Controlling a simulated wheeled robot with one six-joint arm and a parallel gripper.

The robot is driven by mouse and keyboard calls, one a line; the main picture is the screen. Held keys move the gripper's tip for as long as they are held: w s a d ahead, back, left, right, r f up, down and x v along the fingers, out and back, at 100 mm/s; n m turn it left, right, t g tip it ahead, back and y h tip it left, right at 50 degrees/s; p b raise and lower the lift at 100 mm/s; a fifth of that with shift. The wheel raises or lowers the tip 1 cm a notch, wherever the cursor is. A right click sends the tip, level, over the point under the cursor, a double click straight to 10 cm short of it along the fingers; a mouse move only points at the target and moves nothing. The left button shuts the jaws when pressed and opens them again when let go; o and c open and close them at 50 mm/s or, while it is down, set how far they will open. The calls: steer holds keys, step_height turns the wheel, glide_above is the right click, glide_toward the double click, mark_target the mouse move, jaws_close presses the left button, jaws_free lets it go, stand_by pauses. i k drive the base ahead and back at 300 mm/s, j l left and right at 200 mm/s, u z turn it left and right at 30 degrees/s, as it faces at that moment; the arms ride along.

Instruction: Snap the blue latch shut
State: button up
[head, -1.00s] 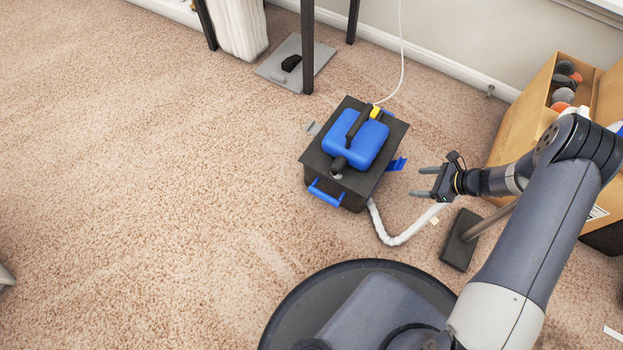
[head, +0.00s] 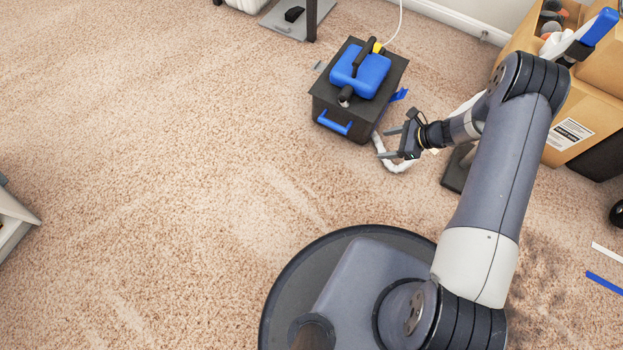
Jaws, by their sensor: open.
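A black box (head: 321,103) stands on the carpet with a blue and black unit (head: 360,74) on its lid. A blue flap, which looks like the latch (head: 399,95), sticks outward from the box's right side. A blue handle-like bar (head: 333,122) is on the front face. My gripper (head: 385,143) is open and empty, fingers pointing left. It is in front and to the right of the box, apart from it and nearer to me than the flap. Whether the flap has a catch is too small to tell.
A dark foot block (head: 455,175) and a cardboard box (head: 566,135) stand to the right. A cable (head: 399,22) rises behind the black box. The carpet at left is clear.

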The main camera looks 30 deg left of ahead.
mark_target(399, 95)
steer(key=k+l+u, duration=0.25)
steer(key=k, duration=0.15)
steer(key=k+j+u, duration=0.1)
steer(key=k+u, duration=0.15)
steer(key=k, duration=0.2)
steer(key=i+j+z, duration=0.45)
steer(key=i+j, duration=1.05)
steer(key=i, duration=0.15)
